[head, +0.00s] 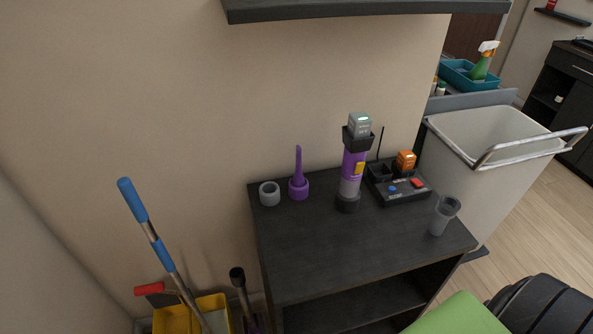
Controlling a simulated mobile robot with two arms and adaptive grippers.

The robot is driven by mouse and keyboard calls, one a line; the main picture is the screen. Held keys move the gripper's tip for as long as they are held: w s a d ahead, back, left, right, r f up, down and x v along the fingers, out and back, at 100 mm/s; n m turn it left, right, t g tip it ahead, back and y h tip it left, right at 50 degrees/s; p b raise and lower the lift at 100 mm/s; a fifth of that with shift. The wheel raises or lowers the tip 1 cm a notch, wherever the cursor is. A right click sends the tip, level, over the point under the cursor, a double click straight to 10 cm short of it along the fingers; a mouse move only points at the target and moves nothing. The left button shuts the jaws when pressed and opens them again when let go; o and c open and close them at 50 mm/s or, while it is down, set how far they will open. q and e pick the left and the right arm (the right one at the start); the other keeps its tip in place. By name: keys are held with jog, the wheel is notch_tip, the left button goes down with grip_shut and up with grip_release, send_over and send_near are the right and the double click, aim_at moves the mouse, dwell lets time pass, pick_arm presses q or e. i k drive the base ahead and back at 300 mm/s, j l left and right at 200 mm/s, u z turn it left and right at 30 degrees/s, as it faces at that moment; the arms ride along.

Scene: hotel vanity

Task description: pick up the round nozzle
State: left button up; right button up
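On the dark cabinet top, a short grey ring-shaped piece (269,194) with a round opening stands near the back left corner. Right beside it stands a purple piece (298,183) with a round base and a tall narrow spout. I cannot tell for certain which of these two is the round nozzle. A purple and grey handheld vacuum body (350,174) stands upright further right, with a grey block (359,125) on top. Neither of my grippers is in view.
A black charger (404,193) with an orange block (405,160) and a clear grey cup (443,216) stand on the right of the cabinet top (330,245). Its front middle is clear. A dark shelf (350,10) overhangs. A white bin (490,150) stands right; a blue-handled mop (150,230) leans left.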

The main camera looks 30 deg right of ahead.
aim_at(447, 206)
jog(key=z, duration=2)
